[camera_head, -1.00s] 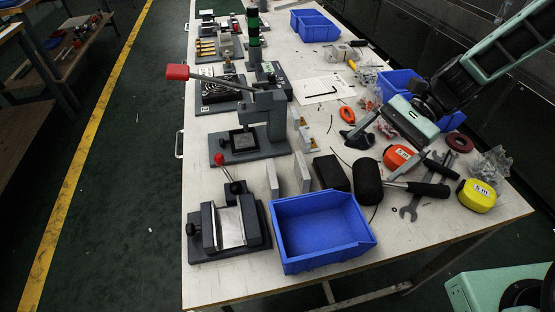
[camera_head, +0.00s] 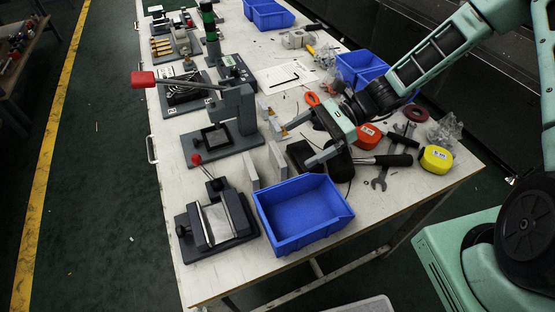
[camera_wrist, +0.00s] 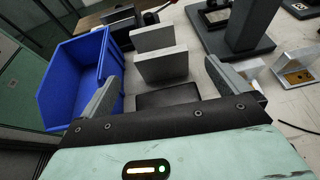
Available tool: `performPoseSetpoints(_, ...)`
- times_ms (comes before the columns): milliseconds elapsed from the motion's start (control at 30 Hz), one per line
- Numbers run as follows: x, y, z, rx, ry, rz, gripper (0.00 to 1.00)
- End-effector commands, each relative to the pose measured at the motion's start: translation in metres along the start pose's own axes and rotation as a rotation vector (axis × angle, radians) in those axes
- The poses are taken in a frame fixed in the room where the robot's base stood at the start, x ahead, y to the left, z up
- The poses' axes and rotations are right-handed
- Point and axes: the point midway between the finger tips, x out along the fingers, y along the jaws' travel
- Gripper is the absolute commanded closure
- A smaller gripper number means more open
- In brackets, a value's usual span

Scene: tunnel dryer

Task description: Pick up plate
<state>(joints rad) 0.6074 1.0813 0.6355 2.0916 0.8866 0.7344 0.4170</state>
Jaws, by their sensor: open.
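Two light grey upright plates stand side by side on the workbench, left of my gripper in the head view: a left plate (camera_head: 251,171) and a right plate (camera_head: 277,161). In the wrist view they show ahead of the fingers, the nearer plate (camera_wrist: 162,66) and one behind it (camera_wrist: 154,38). My gripper (camera_head: 297,147) is open and empty, just right of the plates and over a black block (camera_head: 299,155). The block (camera_wrist: 167,95) shows between the fingers in the wrist view. I see no contact with either plate.
A blue bin (camera_head: 268,222) stands close in front of the plates, beside one finger in the wrist view (camera_wrist: 54,121). A clamp fixture (camera_head: 183,232) is to the left, a lever press (camera_head: 240,112) behind. Tools and tape measures (camera_head: 436,158) lie to the right.

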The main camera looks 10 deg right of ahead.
Motion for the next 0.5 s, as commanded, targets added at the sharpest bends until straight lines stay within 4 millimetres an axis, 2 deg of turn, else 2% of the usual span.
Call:
performPoseSetpoints(167, 0.011, 0.000, 0.002, 0.000, -0.001, 0.001, 0.00)
performPoseSetpoints(400, 0.046, -0.001, 0.006, 0.000, -0.002, 0.001, 0.00)
performPoseSetpoints(500, 0.054, -0.001, 0.006, -0.001, -0.001, -0.001, 0.00)
